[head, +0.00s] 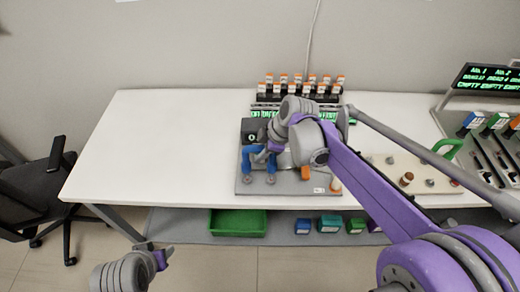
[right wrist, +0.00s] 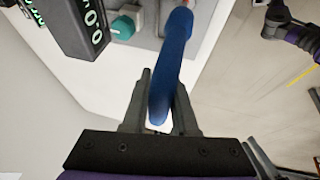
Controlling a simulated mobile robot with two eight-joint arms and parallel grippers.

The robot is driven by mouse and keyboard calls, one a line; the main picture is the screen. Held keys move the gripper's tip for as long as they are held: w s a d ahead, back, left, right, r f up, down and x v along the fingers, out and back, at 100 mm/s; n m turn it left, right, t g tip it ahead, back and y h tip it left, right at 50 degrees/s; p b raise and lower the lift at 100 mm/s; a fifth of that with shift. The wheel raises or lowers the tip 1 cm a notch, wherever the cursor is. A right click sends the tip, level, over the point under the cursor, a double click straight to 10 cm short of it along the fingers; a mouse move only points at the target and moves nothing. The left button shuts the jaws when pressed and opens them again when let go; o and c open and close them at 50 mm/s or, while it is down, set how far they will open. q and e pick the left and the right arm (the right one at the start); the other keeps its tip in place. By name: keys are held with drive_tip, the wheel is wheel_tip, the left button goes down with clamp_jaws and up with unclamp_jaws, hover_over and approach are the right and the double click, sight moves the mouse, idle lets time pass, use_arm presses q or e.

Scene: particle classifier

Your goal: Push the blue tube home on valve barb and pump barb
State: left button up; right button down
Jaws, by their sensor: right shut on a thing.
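My right gripper (head: 262,151) is over the grey board (head: 290,186) on the white table. It is shut on the blue tube (right wrist: 175,60), which runs between its fingers in the right wrist view (right wrist: 162,108). The tube's far end reaches a small reddish part at the top edge there; I cannot tell how far it sits on anything. In the head view blue parts (head: 247,160) show beside and below the gripper. The valve barb and pump barb cannot be made out. My left gripper (head: 156,253) is open and empty, low in front of the table.
A dark box with green digits (right wrist: 82,22) and a teal knob (right wrist: 124,27) stand close to the tube. A rack of orange-capped bottles (head: 300,84) is behind the board. A beige board (head: 420,174) lies right. A green bin (head: 238,222) is below. The table's left is clear.

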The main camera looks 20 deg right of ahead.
wheel_tip(320, 180, down, 2)
drive_tip(key=shift+f+b, duration=0.1)
drive_tip(key=shift+b, duration=0.35)
idle(1.5)
drive_tip(key=shift+f+b, duration=0.95)
drive_tip(key=shift+f, duration=0.85)
drive_tip(key=c, duration=0.6)
unclamp_jaws()
drive_tip(key=shift+r, duration=0.1)
drive_tip(key=p+v, duration=0.1)
drive_tip(key=v, duration=0.9)
drive_tip(key=shift+s+d+r, duration=0.15)
drive_tip(key=shift+r, duration=0.2)
